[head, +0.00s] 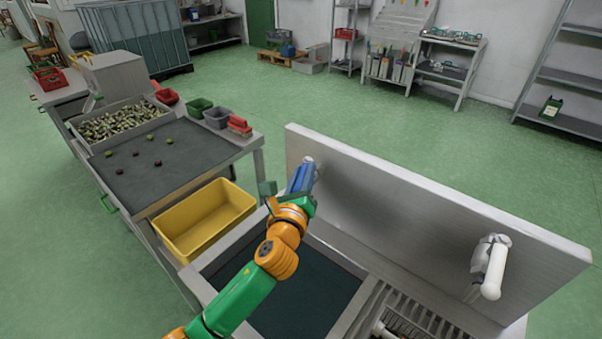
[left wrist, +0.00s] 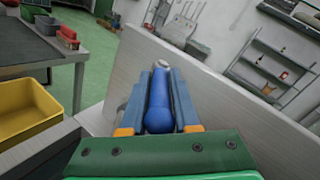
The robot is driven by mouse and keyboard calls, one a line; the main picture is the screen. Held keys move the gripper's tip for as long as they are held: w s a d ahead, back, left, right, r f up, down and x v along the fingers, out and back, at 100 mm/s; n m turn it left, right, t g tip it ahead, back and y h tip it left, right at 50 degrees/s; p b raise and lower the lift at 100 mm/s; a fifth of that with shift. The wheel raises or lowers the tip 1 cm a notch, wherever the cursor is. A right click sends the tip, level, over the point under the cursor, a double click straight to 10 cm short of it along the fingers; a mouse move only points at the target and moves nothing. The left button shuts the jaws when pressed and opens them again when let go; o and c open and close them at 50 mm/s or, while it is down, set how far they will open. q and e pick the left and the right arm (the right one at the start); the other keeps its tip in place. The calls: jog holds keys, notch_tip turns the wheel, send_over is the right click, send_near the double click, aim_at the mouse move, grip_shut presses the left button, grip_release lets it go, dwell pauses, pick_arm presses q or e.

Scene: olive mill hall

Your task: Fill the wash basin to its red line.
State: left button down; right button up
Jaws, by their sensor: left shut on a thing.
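The wash basin (head: 222,253) is below my left arm, with a pale rim and a dark interior. My arm covers part of it. My left gripper (head: 300,180) is at the left part of the pale back panel (head: 385,205). It is shut on a blue handle with a grey end. In the left wrist view, the blue handle (left wrist: 159,105) lies lengthwise between the two fingers. My right gripper is not in view.
A white fitting (head: 490,268) sticks out from the panel's right part. A slatted rack (head: 415,322) lies right of the basin. A yellow crate (head: 205,218) stands left of it, beside a sorting table (head: 165,180) with olives. The green floor behind the panel is clear.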

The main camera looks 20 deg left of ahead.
pick_arm(q)
jog(key=c, duration=0.8)
grip_release()
jog(key=shift+c, duration=0.2)
jog(key=shift+o, duration=0.4)
jog(key=shift+w, duration=0.1)
jog(key=b+v, duration=0.1)
jog(key=v, duration=0.5)
jog(key=shift+d+f, duration=0.1)
jog(key=shift+s+d, duration=0.1)
jog(key=shift+s, duration=0.45)
